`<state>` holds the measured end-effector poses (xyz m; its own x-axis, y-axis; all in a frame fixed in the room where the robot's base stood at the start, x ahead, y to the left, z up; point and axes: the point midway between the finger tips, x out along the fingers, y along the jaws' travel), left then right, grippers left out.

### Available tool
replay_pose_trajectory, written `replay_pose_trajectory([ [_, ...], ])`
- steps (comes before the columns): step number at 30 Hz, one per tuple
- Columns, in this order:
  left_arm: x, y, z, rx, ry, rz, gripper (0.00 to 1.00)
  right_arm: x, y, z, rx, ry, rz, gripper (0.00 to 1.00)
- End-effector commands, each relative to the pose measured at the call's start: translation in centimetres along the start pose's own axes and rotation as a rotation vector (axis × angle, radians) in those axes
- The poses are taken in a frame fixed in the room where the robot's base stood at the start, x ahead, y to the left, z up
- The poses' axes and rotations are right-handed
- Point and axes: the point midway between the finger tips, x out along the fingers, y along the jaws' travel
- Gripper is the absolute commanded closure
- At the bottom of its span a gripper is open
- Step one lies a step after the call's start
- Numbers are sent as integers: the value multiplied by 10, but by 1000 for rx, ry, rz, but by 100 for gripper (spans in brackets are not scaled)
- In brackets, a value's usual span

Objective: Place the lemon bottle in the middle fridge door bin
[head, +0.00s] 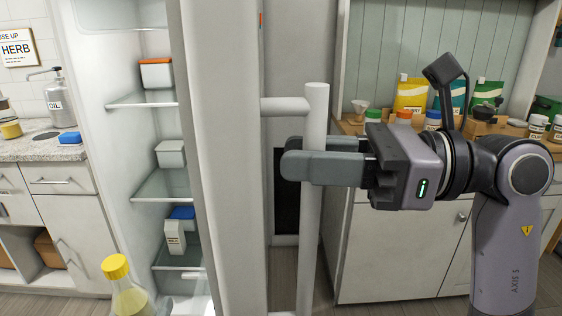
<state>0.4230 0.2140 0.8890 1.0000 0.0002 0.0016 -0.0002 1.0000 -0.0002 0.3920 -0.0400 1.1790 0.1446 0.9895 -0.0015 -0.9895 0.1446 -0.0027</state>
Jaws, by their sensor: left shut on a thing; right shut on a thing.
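The lemon bottle (130,300), pale yellow with a yellow cap (115,267), stands upright at the bottom left edge of the head view, in front of the fridge. Its lower part is cut off by the frame, and my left gripper is out of view. My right gripper (288,157) is shut on the vertical handle (316,120) of the white fridge door (222,150). The door stands open and shows nearly edge-on. The door bins cannot be made out.
Inside the fridge, glass shelves (165,187) hold an orange-lidded container (156,75), a white container (171,154), a blue-lidded one (182,217) and a milk carton (175,238). A counter (40,150) stands left; a crowded wooden counter (350,127) stands right.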

Motion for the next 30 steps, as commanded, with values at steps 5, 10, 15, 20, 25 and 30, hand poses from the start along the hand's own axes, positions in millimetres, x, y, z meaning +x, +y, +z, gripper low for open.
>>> replay_pose_trajectory([
  [5, 0, 0, -7, 0, -4, 0, 71, -33, -16, -6, 6, 13, 17, 100],
  [10, 0, 0, -13, 0, -4, 0, 71, -62, -27, -5, 6, 9, 19, 100],
  [15, 0, 0, -14, 0, -4, 0, 71, -74, -31, -2, 5, 5, 20, 100],
  [20, 0, 0, -14, 0, -4, 0, 71, -76, -32, -1, 4, 3, 17, 100],
  [25, 0, 0, -14, 0, -4, 0, 71, -77, -33, 0, 4, 1, 14, 62],
  [30, 0, 0, -14, 0, -4, -1, 71, -76, -31, 0, 4, 0, 20, 54],
])
